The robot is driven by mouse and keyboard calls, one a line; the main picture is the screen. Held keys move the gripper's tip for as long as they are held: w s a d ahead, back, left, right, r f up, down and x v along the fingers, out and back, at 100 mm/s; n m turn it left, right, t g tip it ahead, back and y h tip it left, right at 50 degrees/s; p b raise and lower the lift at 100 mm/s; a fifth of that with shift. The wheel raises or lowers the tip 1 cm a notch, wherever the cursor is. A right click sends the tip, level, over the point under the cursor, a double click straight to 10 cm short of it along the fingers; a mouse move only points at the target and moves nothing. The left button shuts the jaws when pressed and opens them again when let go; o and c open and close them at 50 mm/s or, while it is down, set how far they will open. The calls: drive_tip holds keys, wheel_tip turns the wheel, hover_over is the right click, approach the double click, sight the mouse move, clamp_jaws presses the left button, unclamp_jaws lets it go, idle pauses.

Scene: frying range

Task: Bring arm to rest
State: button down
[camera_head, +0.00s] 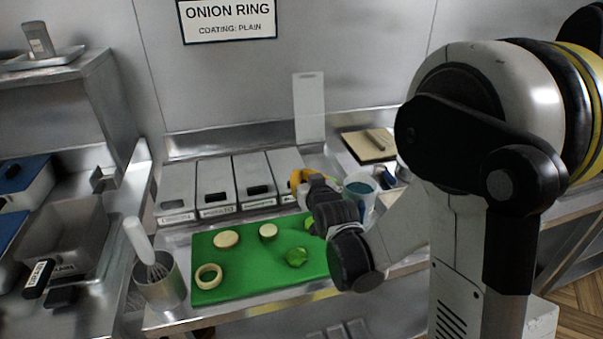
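My arm reaches from the right side of the head view over the steel counter (165,320). My gripper (296,178) is at the far end of the arm, near the right end of the row of grey bins. A yellow-orange part shows at its tip. The fingers are small and partly hidden by the wrist, so I cannot see whether they are open or shut, or whether they hold anything. The gripper is beyond the back edge of the green cutting board (240,280).
A steel cup with a whisk (160,280) stands left. Grey bins (215,185) line the back. A clear container (360,190) stands close beside my wrist.

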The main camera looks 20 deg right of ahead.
drive_tip(key=s+f+b, duration=0.3)
drive_tip(key=s+f, duration=0.2)
drive_tip(key=shift+s+f, duration=0.2)
drive_tip(key=shift+s+f+b, duration=0.25)
drive_tip(key=shift+s+b, duration=0.1)
drive_tip(key=shift+b, duration=0.05)
drive_tip(key=shift+s+r+g, duration=0.4)
drive_tip(key=shift+s+r, duration=0.1)
drive_tip(key=shift+s, duration=0.05)
drive_tip(key=s+r+g, duration=0.1)
drive_tip(key=s, duration=0.1)
drive_tip(key=s+r+g, duration=0.1)
drive_tip(key=s, duration=0.2)
drive_tip(key=s+r+g, duration=0.1)
drive_tip(key=s, duration=0.2)
drive_tip(key=shift+a, duration=0.2)
drive_tip(key=s+g, duration=0.4)
drive_tip(key=s, duration=1.1)
drive_tip(key=shift+r, duration=0.15)
